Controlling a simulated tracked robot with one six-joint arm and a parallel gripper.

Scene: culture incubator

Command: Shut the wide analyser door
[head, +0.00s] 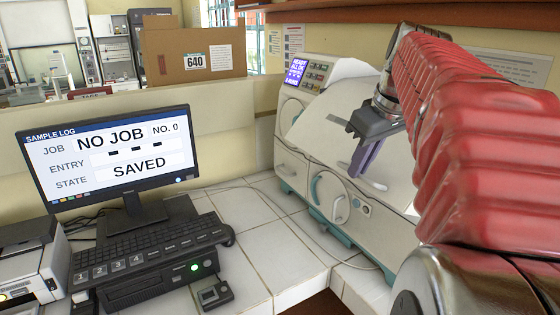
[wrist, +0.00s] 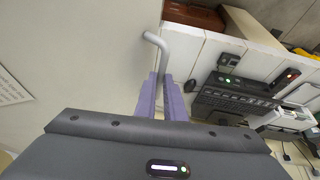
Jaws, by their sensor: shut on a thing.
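The white analyser (head: 293,165) stands on the tiled bench right of centre in the head view. Its wide door (head: 328,128) is a broad pale panel on the front, leaning at a slant; how far open it is I cannot tell. In the wrist view the door (wrist: 85,60) fills the left side. My gripper (head: 367,168) is at the door's front, its purple fingers shut on the grey bent door handle (wrist: 155,42). The handle's end sticks out past the fingertips (wrist: 163,76). My red-sleeved arm hides the right part of the analyser.
A lit analyser display (head: 297,70) sits at the upper left of the machine. Below the door is a round-knobbed lower panel (head: 331,196). A monitor (head: 108,153), keyboard (head: 150,246) and printer (head: 30,262) stand to the left.

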